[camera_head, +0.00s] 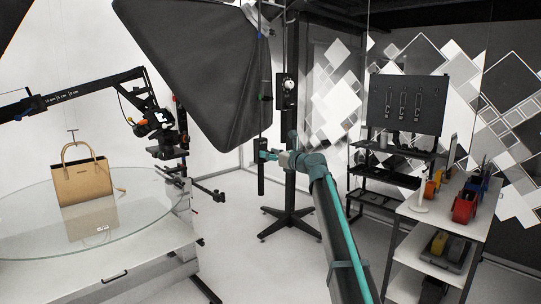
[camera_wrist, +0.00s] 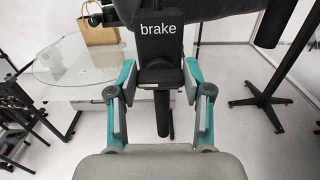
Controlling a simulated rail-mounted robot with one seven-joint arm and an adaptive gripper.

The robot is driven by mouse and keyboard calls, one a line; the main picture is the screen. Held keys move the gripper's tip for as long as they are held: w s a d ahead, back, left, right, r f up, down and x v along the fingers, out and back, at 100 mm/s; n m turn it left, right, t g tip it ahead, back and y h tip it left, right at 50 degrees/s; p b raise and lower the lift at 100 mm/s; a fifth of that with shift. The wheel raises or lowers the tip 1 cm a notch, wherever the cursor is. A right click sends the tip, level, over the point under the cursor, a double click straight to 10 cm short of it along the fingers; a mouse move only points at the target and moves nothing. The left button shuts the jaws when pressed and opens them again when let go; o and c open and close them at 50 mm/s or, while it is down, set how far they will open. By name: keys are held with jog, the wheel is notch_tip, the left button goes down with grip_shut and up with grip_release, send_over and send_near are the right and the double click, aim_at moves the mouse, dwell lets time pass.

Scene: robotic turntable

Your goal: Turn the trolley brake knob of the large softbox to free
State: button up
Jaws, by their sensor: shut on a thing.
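The large softbox (camera_head: 205,65) is a big black hood at the upper middle of the head view. A black plate lettered "brake" (camera_wrist: 158,30) faces me at the top of the wrist view. Below it, a dark brake knob (camera_wrist: 160,80) sits between the teal fingers of my gripper (camera_wrist: 159,70), which is shut on it. In the head view my gripper (camera_head: 268,155) reaches a slim dark upright part beside the softbox; the knob itself is too small to make out there. Which way the knob is turned cannot be told.
A glass turntable (camera_head: 150,225) with a tan handbag (camera_head: 83,182) stands at the left, a camera arm (camera_head: 80,92) above it. A black stand base (camera_head: 290,222) is on the floor behind my gripper.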

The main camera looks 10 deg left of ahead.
jog(key=shift+n+b, duration=0.3)
jog(key=shift+s+a+f+n+b, duration=0.1)
jog(key=shift+f+n+b, duration=0.05)
jog(key=shift+n+b, duration=3.95)
jog(key=shift+s+a+f+n+b, duration=0.1)
jog(key=shift+f+n+b, duration=0.05)
jog(key=shift+n+b, duration=3.95)
jog(key=shift+n+p, duration=0.4)
jog(key=shift+n, duration=0.2)
jog(key=o, duration=1.2)
jog(key=shift+c, duration=0.2)
jog(key=shift+s+d, duration=0.1)
jog(key=shift+d, duration=0.05)
jog(key=v, duration=1.1)
jog(key=shift+s+d, duration=0.2)
jog(key=shift+d, duration=0.1)
